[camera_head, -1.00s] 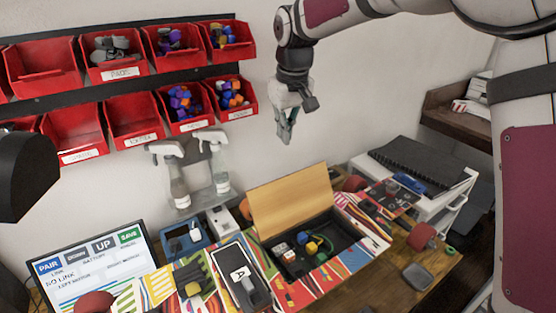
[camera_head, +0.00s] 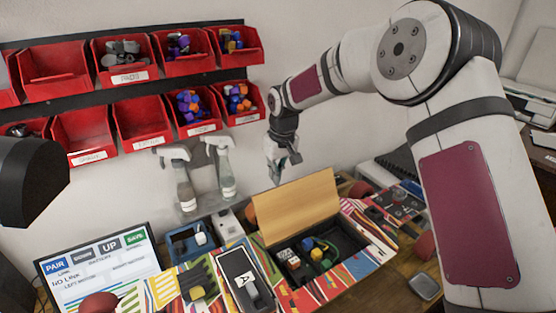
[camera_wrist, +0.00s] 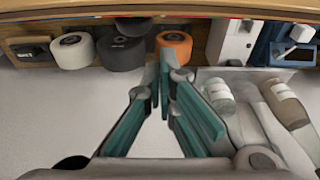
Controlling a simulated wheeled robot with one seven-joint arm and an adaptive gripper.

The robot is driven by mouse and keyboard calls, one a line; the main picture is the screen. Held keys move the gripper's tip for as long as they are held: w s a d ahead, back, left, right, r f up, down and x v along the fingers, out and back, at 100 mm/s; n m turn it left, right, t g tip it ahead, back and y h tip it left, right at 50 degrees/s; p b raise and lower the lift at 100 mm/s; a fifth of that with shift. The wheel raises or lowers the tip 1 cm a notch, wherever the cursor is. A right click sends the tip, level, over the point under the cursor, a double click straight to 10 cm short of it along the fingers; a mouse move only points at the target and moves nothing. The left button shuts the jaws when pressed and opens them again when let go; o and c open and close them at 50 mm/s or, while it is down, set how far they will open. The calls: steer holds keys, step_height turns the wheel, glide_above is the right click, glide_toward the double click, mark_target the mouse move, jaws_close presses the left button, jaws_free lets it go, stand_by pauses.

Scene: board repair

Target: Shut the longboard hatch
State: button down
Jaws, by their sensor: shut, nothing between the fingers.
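The longboard (camera_head: 378,262) lies on the bench with a bright striped deck. Its wooden hatch lid (camera_head: 297,208) stands open, tilted up along the far side of a black compartment (camera_head: 345,243). Small coloured parts and a white cube sit inside the compartment. My gripper (camera_head: 282,178) is shut and empty, above and behind the lid on the wall side. In the wrist view, my gripper (camera_wrist: 165,75) has its teal fingers close together, with an edge of wood along the top of the picture. Whether the fingers touch the lid cannot be told.
Two spray bottles (camera_head: 184,186) stand left of my gripper near the wall. Red bins (camera_head: 140,120) hang on the wall above. Wheels, one of them orange (camera_wrist: 174,46), lie behind the board. A screen (camera_head: 98,268) stands at the left.

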steer(key=shift+s+d+r+p, duration=0.3)
steer(key=shift+s+d+r, duration=0.25)
steer(key=shift+s, duration=0.2)
steer(key=shift+s+d+r+p, duration=0.3)
steer(key=shift+s+d+r, duration=0.15)
steer(key=shift+s+r, duration=0.2)
steer(key=shift+s+d, duration=0.1)
